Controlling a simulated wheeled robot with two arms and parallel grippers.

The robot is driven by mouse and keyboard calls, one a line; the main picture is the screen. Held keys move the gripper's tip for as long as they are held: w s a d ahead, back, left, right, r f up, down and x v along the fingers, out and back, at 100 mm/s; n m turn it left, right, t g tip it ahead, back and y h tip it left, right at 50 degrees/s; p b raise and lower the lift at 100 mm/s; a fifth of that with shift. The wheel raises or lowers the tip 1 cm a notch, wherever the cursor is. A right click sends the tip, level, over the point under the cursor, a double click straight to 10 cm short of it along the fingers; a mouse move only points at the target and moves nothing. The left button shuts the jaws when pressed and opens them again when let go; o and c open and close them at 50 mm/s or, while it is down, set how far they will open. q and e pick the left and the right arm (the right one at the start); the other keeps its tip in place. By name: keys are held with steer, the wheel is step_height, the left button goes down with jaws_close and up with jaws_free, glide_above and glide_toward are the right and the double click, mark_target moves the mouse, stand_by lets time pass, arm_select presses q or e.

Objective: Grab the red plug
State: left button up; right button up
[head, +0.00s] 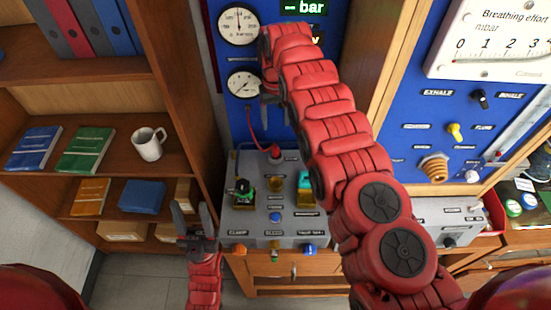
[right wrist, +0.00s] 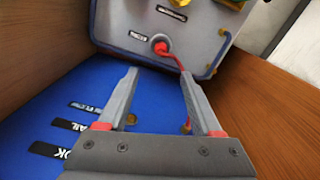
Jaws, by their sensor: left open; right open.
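The red plug (head: 275,153) sits in the top of the grey test box (head: 240,215), with a red cable curving up to the blue panel. In the right wrist view the red plug (right wrist: 161,48) is just beyond the fingertips, apart from them, with its cable running down past the right finger. My right gripper (right wrist: 160,75) is open and empty. In the head view it (head: 275,100) is in front of the blue panel, above the plug, partly hidden by my right arm. My left gripper (head: 190,208) is open and empty, beside the box's left side.
Two round gauges (head: 239,25) are on the blue panel above the box. The box carries knobs and connectors, including a blue one (head: 275,217). A wooden shelf with books and a white mug (head: 149,143) stands at the left. Wooden sides border the panel closely.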

mark_target(275, 147)
step_height(275, 147, down, 8)
steer(key=b, duration=0.6)
steer(key=shift+w+a+r+b, duration=0.1)
steer(key=shift+r+b, duration=0.05)
steer(key=shift+b, duration=0.15)
steer(key=shift+f+b, duration=0.3)
steer(key=shift+b, duration=0.1)
steer(key=shift+f+b, duration=0.4)
steer(key=shift+f, duration=0.2)
steer(key=shift+s+f, duration=0.15)
steer(key=shift+s, duration=0.05)
steer(key=shift+f+p, duration=0.35)
steer(key=shift+p, duration=0.35)
step_height(275, 147, down, 3)
steer(key=shift+r+b, duration=0.1)
steer(key=shift+b, duration=0.5)
jaws_close()
